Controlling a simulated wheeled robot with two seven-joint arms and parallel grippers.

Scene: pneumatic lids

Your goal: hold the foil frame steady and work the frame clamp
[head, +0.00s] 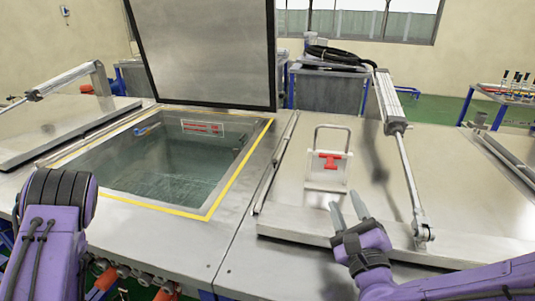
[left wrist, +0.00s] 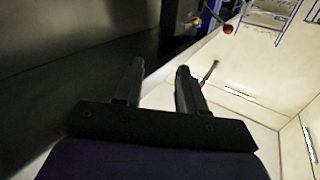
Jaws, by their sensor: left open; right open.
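The foil frame (head: 315,180) is a pale plate with a grey loop handle on top. It is on the closed metal lid to the right of the open tank. A red clamp (head: 332,161) sits on the frame's face. My right gripper (head: 347,203) is open and empty just below the frame in the head view, its two fingers pointing up toward it; I cannot tell whether it touches. My left gripper (left wrist: 160,68) is open with nothing between its fingers in the left wrist view. In the head view only my left arm shows, at the left edge.
The open tank (head: 240,172) has a yellow rim and holds liquid; its dark lid (head: 205,50) stands raised behind. A pneumatic cylinder (head: 391,105) and rod stand right of the frame. Another lid (head: 60,128) lies at left. A side table (head: 500,97) is at far right.

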